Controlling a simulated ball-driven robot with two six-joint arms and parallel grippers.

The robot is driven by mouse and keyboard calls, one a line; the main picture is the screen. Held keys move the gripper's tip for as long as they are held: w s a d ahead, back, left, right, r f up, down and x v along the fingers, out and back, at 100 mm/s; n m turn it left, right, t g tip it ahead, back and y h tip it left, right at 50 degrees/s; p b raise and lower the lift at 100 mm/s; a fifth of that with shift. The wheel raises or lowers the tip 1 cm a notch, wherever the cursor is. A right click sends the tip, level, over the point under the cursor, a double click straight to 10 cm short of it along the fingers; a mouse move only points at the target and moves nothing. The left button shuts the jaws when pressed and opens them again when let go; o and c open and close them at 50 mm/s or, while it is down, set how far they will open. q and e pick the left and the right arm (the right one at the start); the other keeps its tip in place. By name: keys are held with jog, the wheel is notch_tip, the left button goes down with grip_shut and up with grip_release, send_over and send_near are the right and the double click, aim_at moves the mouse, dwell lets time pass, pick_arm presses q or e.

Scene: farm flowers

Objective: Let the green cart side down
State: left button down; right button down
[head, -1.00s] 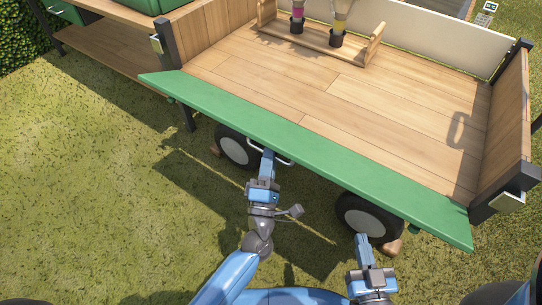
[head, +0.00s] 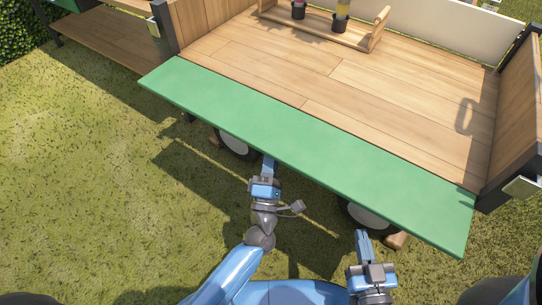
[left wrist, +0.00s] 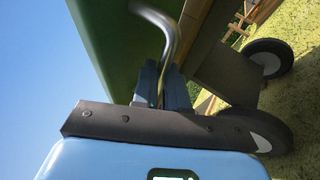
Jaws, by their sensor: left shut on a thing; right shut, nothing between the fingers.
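The green cart side (head: 310,150) is a long flat panel along the near edge of the wooden cart bed (head: 350,95). It is tilted outward and its broad face shows from above. My left gripper (head: 268,165) reaches under the panel; its fingertips are hidden there in the head view. In the left wrist view, my left gripper (left wrist: 162,85) is shut on a bent metal handle (left wrist: 168,35) beside the green panel (left wrist: 115,45). My right gripper (head: 362,238) is shut and empty, below the panel near the right wheel.
A wooden rack (head: 325,38) with potted flowers stands at the back of the cart bed. Cart wheels (head: 368,217) sit under the panel. A wooden shelf (head: 105,60) stands at the left. Grass (head: 90,190) is open at the left.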

pick_arm(q)
jog(key=shift+w+d, duration=0.15)
jog(key=c, duration=1.5)
grip_release()
jog(key=o, duration=0.3)
jog(key=shift+w+d+f, duration=0.15)
jog(key=shift+w, duration=0.1)
jog(key=shift+o, duration=0.2)
jog(key=shift+s, duration=0.15)
jog(key=p+v, duration=0.3)
jog(key=v, duration=0.7)
jog(key=shift+s+f, duration=0.15)
jog(key=shift+s, duration=0.15)
